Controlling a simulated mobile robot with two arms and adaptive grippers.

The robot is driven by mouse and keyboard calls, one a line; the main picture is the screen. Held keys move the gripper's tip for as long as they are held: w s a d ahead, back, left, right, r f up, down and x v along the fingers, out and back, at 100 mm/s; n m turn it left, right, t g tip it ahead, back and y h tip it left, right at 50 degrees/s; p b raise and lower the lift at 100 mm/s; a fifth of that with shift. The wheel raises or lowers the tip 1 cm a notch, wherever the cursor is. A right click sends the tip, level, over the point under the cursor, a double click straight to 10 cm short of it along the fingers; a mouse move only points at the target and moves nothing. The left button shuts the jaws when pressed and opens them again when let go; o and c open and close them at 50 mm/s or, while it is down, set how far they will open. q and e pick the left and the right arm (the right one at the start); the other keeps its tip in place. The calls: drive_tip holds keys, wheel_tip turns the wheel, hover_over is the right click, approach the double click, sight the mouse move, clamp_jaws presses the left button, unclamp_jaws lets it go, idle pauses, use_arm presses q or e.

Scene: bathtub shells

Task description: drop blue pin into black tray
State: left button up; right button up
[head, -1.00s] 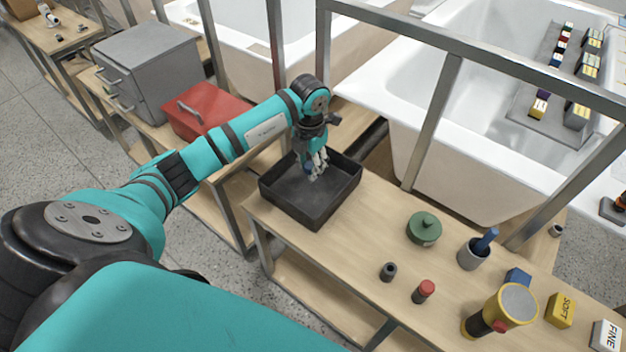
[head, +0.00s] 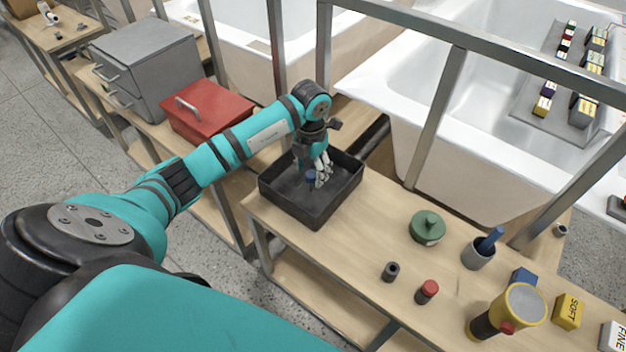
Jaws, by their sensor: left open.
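The black tray (head: 318,217) sits at the left end of the wooden bench. My left gripper (head: 322,182) points down into the tray and is open. A small blue pin (head: 310,176) shows just beside the fingertips, inside the tray's outline; I cannot tell whether it touches the tray floor. My right gripper is not in view.
On the bench to the right stand a green lidded pot (head: 427,228), a grey cup (head: 478,253) holding a blue stick, a dark ring (head: 390,271), a red-topped peg (head: 427,292) and a yellow-rimmed cylinder (head: 520,305). Metal frame posts (head: 436,120) rise behind the bench.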

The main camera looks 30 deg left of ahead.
use_arm(q)
wheel_tip(320, 180, up, 12)
idle(0.5)
